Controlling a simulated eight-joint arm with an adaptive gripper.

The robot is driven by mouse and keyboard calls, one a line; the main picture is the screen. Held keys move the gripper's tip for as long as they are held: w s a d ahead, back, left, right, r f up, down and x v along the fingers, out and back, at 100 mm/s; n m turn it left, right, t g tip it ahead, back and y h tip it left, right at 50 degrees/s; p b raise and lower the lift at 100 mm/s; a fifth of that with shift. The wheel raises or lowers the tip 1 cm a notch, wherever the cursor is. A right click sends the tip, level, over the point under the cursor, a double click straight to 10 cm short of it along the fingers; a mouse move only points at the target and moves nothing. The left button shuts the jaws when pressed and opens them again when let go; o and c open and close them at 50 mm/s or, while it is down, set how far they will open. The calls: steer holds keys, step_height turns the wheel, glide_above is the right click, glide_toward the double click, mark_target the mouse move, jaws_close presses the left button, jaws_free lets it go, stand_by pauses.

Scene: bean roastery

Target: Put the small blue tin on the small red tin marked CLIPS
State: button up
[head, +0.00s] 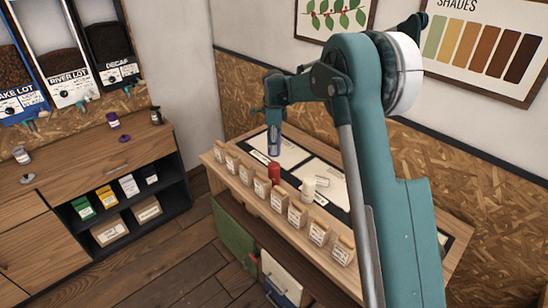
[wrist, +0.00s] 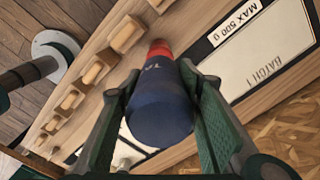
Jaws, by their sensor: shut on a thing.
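My gripper (head: 273,150) points straight down over the table and is shut on the small blue tin (wrist: 160,108). The tin also shows between my fingers in the head view (head: 273,144), and it bears pale letters, partly hidden. A small red tin (head: 275,173) stands on the table just below the blue tin, seemingly with a small gap. In the wrist view a red surface (wrist: 159,47) shows just past the blue tin's far end, mostly hidden by it. The mark on the red tin cannot be read.
A white tin (head: 308,189) stands right of the red one. A row of small wooden blocks with labels (head: 297,213) lines the table's front edge. White labelled sheets (head: 325,180) lie on the table. A shelf unit with packets (head: 115,197) is at left.

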steer(key=shift+f, duration=1.15)
steer(key=shift+f, duration=1.85)
steer(key=shift+f, duration=0.1)
steer(key=o, duration=1.1)
step_height(320, 180, up, 12)
steer(key=shift+r, duration=0.1)
